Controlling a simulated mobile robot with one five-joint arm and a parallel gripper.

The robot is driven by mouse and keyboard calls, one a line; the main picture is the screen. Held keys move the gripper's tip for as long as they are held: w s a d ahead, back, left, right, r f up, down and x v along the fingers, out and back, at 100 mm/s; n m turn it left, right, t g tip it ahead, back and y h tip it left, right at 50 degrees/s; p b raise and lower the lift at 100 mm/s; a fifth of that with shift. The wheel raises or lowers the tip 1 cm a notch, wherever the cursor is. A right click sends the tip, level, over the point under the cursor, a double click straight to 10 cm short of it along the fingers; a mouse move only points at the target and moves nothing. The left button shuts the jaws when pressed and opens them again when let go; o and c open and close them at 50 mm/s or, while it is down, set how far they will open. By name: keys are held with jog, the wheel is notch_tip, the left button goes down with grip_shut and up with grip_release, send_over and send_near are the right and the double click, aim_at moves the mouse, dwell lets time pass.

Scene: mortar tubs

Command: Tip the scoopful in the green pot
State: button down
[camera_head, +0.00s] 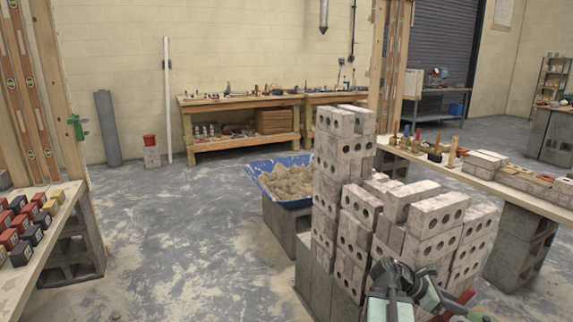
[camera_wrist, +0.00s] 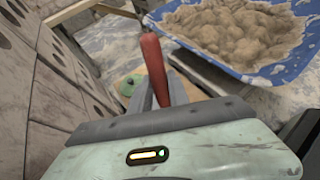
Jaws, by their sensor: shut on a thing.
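My gripper (camera_wrist: 160,95) is shut on a red handle (camera_wrist: 153,68), apparently the scoop's, in the wrist view. I cannot make out the scoop's bowl or whether it holds anything. A blue tub (camera_head: 291,203) with a lumpy sandy mix (camera_head: 288,181) stands on grey blocks in the head view. In the wrist view the tub (camera_wrist: 215,57) is beyond the handle, to the upper right. My arm's end shows at the lower right of the head view, in front of the brick stack. I see no clear green pot; a partly hidden greenish patch (camera_wrist: 130,84) shows left of the handle.
A tall stack of holed bricks (camera_head: 358,205) stands close beside my arm. A plank bench (camera_head: 480,172) with tools is at right, another (camera_head: 40,240) with small blocks at left. A red pot (camera_head: 150,141) sits on a block by the wall. The left-centre floor is clear.

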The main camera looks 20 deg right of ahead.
notch_tip(320, 180, up, 29)
jog(key=p, duration=2.8)
jog(key=shift+r, duration=0.2)
